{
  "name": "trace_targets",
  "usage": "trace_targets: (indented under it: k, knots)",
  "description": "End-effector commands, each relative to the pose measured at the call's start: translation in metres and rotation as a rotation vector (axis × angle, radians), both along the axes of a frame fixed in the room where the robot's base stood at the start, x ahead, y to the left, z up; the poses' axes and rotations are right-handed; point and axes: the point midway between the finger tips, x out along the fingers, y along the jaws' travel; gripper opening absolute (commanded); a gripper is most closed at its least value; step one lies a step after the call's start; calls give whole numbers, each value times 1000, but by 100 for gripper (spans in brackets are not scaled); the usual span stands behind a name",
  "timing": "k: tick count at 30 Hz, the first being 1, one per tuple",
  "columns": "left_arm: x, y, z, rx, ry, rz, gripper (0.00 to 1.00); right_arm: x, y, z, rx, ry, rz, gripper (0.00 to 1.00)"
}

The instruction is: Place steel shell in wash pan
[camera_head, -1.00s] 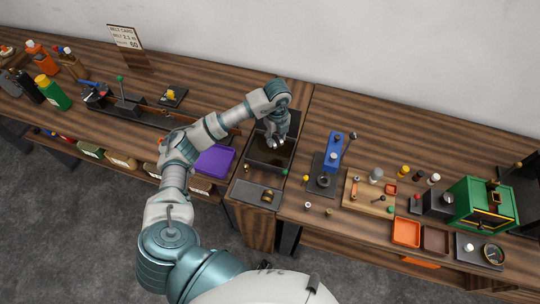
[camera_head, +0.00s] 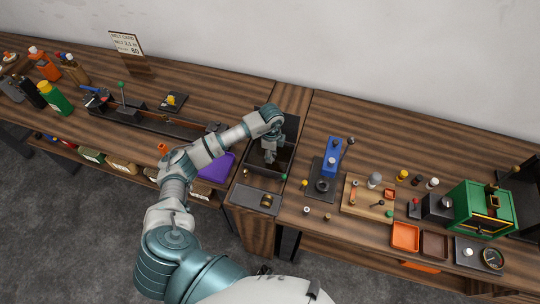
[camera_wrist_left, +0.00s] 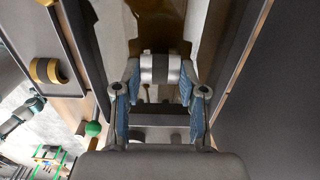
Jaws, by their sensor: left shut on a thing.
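The wash pan (camera_head: 267,174) is a dark, open box on the narrow middle bench in the head view. My left gripper (camera_head: 270,157) reaches down over it, with its fingers inside the pan's outline. In the left wrist view the gripper (camera_wrist_left: 160,92) is shut on the steel shell (camera_wrist_left: 160,69), a short silvery cylinder between the blue-padded fingertips. Brownish pan floor (camera_wrist_left: 162,22) shows beyond the shell. I cannot tell whether the shell touches the floor. In the head view the shell is too small and covered to make out. My right gripper is not in view.
A grey tray (camera_head: 244,194) with a brass ring (camera_head: 266,201) lies in front of the pan. A purple tray (camera_head: 218,167) is to the left. A blue-topped press (camera_head: 331,158) and a wooden board (camera_head: 355,200) with small parts stand to the right.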

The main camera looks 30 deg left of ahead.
Motion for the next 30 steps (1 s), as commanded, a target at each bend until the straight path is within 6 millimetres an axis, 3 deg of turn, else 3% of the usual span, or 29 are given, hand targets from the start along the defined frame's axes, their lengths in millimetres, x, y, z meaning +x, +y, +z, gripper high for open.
trace_targets:
  k: [4, 12, 13, 15, 16, 21, 26, 30]
  knots:
    - [0, 4, -19, -3, 0, 0, 3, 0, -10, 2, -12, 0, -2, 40]
    - [0, 6, -22, -4, 1, 0, 3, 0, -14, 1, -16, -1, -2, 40]
    - [0, 6, -22, -3, 1, 0, 46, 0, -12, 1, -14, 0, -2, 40]
    - [0, 5, -21, -3, 0, 0, 63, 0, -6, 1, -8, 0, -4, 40]
    - [0, 5, -21, -2, 1, 0, 66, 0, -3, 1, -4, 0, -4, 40]
    - [0, 2, -20, -1, 1, -1, 66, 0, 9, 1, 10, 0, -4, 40]
    - [0, 1, -17, 0, -1, -1, 66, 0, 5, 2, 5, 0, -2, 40]
    - [1, 3, 0, -3, -2, 0, 66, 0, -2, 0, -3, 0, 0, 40]
